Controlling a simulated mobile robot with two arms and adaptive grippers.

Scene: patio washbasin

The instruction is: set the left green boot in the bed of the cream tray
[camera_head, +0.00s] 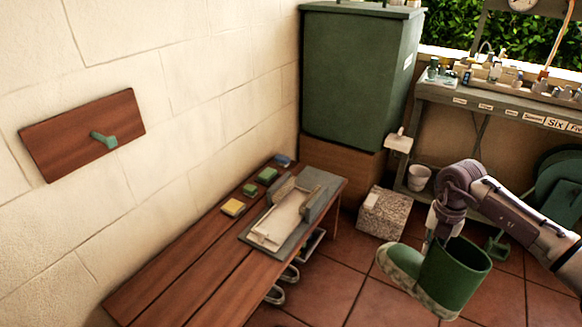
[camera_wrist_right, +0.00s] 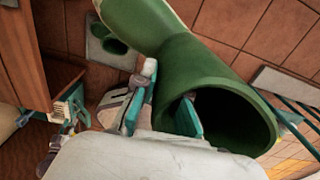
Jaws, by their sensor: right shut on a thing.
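The green boot (camera_head: 458,278) hangs in the air at the lower right of the head view, over the tiled floor. Its toe points left and its shaft opening faces up and right. My right gripper (camera_head: 434,238) is shut on the boot's shaft rim. In the right wrist view, the gripper (camera_wrist_right: 168,112) has one finger inside the shaft of the boot (camera_wrist_right: 190,62) and one outside. The cream tray (camera_head: 284,216) lies on the wooden bench, left of the boot and apart from it. Its bed looks empty, with raised grey sides. My left gripper is not in view.
The wooden bench (camera_head: 190,280) runs along the cream wall. Yellow (camera_head: 233,207), green (camera_head: 267,175) and blue (camera_head: 283,160) blocks lie beside the tray. A speckled block (camera_head: 384,213) and a white bucket (camera_head: 418,177) stand behind the boot. A dark green cabinet (camera_head: 355,80) stands at the back.

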